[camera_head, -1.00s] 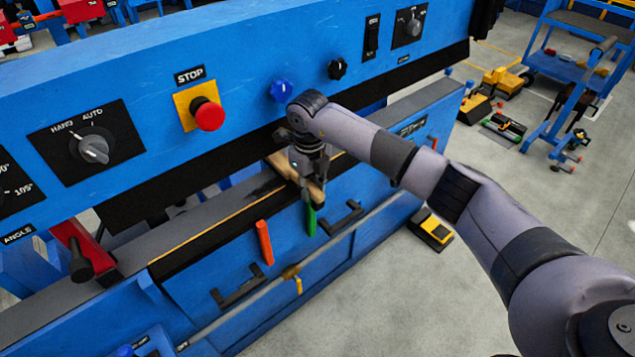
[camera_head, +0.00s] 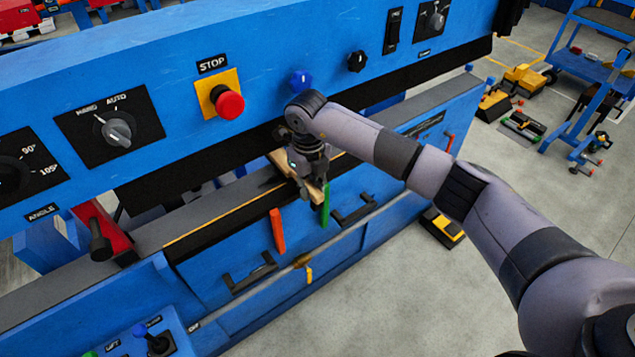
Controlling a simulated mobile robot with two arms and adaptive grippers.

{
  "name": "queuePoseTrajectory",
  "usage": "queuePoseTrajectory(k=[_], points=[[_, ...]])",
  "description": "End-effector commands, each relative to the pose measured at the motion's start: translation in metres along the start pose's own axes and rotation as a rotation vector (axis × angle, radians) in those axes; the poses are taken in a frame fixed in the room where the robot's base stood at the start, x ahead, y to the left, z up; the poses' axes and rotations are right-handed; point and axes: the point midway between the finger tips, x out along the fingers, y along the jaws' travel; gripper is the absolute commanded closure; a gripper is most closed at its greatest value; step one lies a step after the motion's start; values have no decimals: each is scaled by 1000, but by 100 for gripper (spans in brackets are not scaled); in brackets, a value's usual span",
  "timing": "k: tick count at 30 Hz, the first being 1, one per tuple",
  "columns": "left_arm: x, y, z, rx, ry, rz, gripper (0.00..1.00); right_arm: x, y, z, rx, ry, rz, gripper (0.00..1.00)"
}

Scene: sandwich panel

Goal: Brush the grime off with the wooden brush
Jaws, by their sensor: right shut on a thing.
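The wooden brush (camera_head: 284,163) is a pale strip of wood on the blue machine's ledge, under my right gripper (camera_head: 310,172). My right gripper is shut on the brush, and the fingers and arm hide part of it. A dark smudge of grime (camera_head: 271,183) shows on the grey ledge just left of the brush. I cannot tell whether the bristles touch the ledge. My left gripper is not in view.
The blue control panel overhangs the ledge, with a red stop button (camera_head: 228,103) and a blue knob (camera_head: 301,80). Orange (camera_head: 277,230) and green (camera_head: 325,205) handles stick up in front. A red clamp (camera_head: 100,232) stands left.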

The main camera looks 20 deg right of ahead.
Motion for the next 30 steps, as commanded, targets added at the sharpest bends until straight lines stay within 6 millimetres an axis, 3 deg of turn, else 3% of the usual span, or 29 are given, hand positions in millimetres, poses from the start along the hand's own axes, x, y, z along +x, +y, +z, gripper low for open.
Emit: queuePoseTrajectory(k=[6, 20, 30], points=[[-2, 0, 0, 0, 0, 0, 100, 0, 15, 0, -4, 3, 3, 100], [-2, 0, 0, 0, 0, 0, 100, 0, 20, 0, -3, 2, 2, 100], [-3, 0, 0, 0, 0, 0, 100, -1, 45, 1, -4, 2, 2, 100]])
